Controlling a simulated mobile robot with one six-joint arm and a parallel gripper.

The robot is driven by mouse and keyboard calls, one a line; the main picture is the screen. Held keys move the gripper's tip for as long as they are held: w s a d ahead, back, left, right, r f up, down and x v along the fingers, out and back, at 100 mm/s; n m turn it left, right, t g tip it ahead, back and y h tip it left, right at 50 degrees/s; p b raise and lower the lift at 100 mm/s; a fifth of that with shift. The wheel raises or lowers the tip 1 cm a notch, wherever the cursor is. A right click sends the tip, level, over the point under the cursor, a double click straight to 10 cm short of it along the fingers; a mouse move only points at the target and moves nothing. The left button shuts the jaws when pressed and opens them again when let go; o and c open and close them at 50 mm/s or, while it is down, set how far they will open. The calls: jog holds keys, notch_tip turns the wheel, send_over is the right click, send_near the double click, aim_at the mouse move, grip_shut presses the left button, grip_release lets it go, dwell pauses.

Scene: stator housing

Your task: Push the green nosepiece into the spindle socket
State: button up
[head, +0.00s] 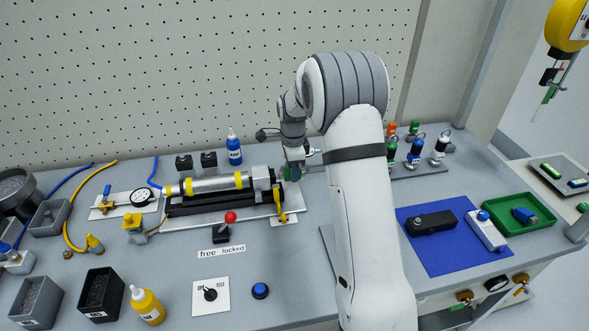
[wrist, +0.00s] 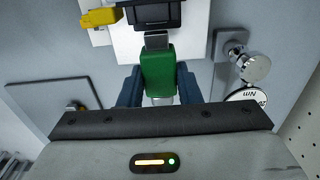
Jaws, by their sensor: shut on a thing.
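The green nosepiece (wrist: 158,72) is between the blue fingers of my gripper (wrist: 158,88) in the wrist view, and the gripper is shut on it. Its grey metal tip (wrist: 157,42) points at the dark block of the spindle (wrist: 155,14). The tip is at or very near this block; I cannot tell whether any of it is inside the socket. In the head view, the spindle (head: 262,183) is at the right end of the yellow-banded cylinder. My gripper (head: 291,173) is just right of it, small and partly shaded. The socket opening is hidden.
A yellow lever (head: 281,203) stands in front of the spindle; a yellow part (wrist: 100,17) shows in the wrist view. A blue bottle (head: 234,148) stands behind the cylinder. A red-knobbed lever (head: 230,218) is in front.

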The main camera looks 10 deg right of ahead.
jog(key=shift+a, duration=1.25)
jog(key=o, duration=1.3)
jog(key=shift+r, duration=0.15)
jog(key=shift+r+p, duration=1.25)
jog(key=shift+r, duration=0.9)
jog(key=shift+r+b, duration=0.7)
jog(key=shift+r, duration=3.2)
